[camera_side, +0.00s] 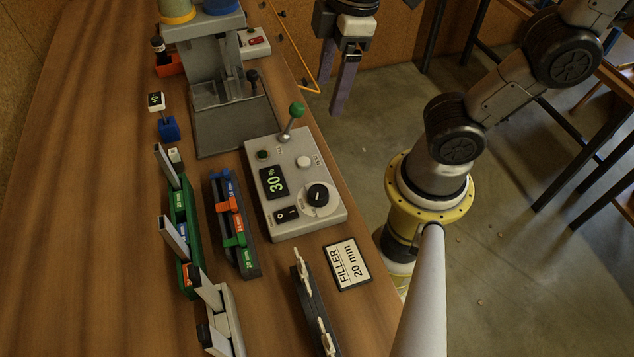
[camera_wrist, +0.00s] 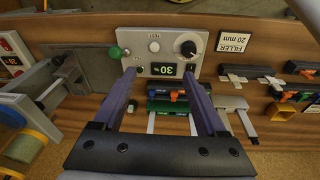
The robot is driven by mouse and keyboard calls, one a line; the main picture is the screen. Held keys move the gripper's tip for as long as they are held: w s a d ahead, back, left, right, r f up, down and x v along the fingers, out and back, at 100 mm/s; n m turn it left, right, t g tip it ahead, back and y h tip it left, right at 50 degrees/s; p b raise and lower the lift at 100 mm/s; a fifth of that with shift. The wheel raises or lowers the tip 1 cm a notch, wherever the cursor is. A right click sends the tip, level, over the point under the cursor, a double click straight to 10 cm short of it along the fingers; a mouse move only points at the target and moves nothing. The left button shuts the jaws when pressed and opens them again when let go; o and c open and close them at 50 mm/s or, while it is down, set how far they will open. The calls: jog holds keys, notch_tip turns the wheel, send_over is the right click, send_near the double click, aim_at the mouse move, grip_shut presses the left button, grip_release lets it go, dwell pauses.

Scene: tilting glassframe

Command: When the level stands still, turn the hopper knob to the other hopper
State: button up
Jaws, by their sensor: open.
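The grey control box (camera_side: 297,222) stands on the bench with a lit display (camera_side: 273,182) reading 30 %. A black knob (camera_side: 318,195) sits on a pale round dial on the box; it also shows in the wrist view (camera_wrist: 188,49). I cannot read any hopper marks at the dial. The yellow hopper (camera_side: 177,11) and blue hopper (camera_side: 220,5) stand at the top, partly cut off. My gripper (camera_side: 340,108) is open and empty, in the air beyond the bench's right edge, apart from the knob. In the wrist view its fingertips (camera_wrist: 159,75) appear in front of the box.
A green-ball lever (camera_side: 296,110) rises from the box's far end. A FILLER 20 mm sign (camera_side: 346,264) lies near the box. Several racks, including a green one (camera_side: 183,240), stand to the left. The bench's far left is clear.

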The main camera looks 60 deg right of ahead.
aim_at(318, 191)
jog(key=s+a+f+n+g, duration=0.1)
jog(key=a+f+n+g, duration=0.2)
jog(key=a, duration=0.4)
jog(key=shift+n+t+h, duration=0.3)
jog(key=shift+n+t, duration=0.2)
jog(key=shift+t, duration=0.2)
notch_tip(318, 191, down, 14)
jog(key=shift+s+r, duration=0.15)
jog(key=shift+r, duration=0.1)
grip_shut()
